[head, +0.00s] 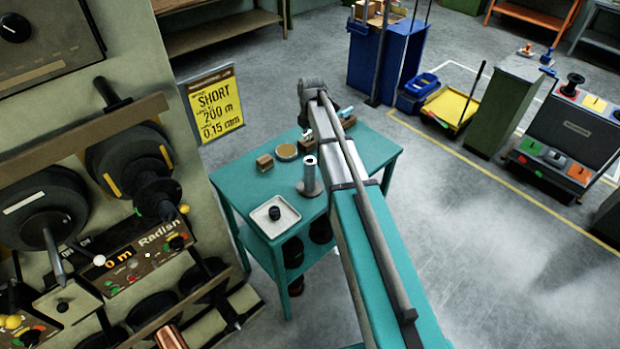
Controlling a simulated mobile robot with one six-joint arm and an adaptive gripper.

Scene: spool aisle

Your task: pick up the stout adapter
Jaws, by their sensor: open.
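A small dark stubby piece (276,213) sits in a white square tray (258,222) on the teal table (230,190). It looks like the stout adapter, but it is too small to be sure. A grey upright cylinder (311,182) with a wide base and a hollow top stands to its right. My arm reaches over the table from the lower right. My gripper (304,120) is only partly seen below the wrist, over the table's far part; it is open. It is well beyond the dark piece and apart from it. The fingertips are not clear.
A brown block (264,162) and a round tan-topped piece (287,151) lie at the table's far left. A panel with dark spools (135,160) stands close on the left. A yellow sign (215,105) stands behind the table. Open floor (480,250) lies to the right.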

